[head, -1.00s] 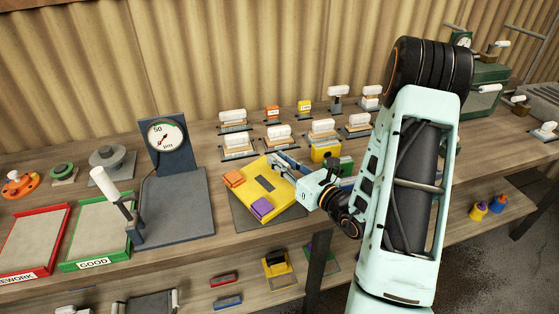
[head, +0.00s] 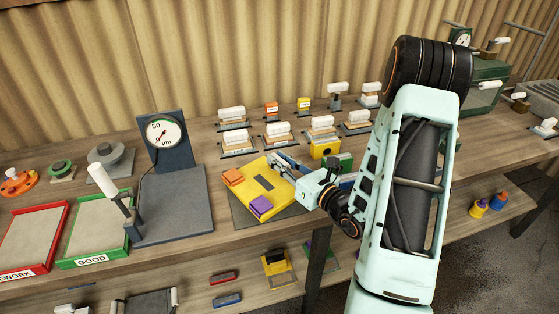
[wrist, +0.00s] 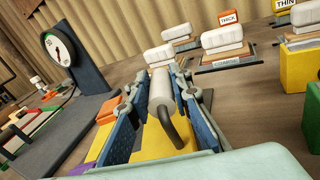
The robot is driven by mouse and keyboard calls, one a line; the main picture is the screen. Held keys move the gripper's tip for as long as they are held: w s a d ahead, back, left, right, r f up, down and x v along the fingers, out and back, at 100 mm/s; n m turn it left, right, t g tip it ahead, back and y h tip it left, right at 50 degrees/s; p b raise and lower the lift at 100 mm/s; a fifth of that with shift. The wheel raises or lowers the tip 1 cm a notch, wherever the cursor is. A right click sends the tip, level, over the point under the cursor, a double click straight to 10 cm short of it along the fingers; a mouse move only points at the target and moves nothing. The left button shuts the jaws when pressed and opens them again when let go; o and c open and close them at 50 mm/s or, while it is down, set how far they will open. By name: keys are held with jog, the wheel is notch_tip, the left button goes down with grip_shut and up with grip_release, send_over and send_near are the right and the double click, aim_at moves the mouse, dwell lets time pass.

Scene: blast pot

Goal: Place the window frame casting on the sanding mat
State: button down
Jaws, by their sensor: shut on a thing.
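The window frame casting (head: 282,184) appears to be the flat yellow piece with a dark rectangular opening. An orange block (head: 232,177) and a purple block (head: 261,206) are on it. It lies over a dark grey mat (head: 240,214), apparently the sanding mat, whose near and left edges show. I cannot tell whether the two touch. My gripper (head: 278,161) is at the casting's far right side. In the wrist view, the blue fingers of my gripper (wrist: 160,105) are shut around a pale round handle (wrist: 160,87) with a dark curved stem above the yellow surface (wrist: 155,147).
A dial gauge stand (head: 178,205) and green GOOD tray (head: 95,258) are left of the mat. A red REWORK tray (head: 30,235) is farther left. Several white-handled blocks (head: 277,130) stand behind.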

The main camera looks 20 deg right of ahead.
jog(key=shift+s+a+f+b, duration=0.2)
jog(key=shift+a+f+b, duration=0.25)
jog(key=shift+f, duration=0.2)
jog(key=c, duration=1.7)
grip_release()
jog(key=shift+w, duration=0.1)
jog(key=shift+d, duration=0.15)
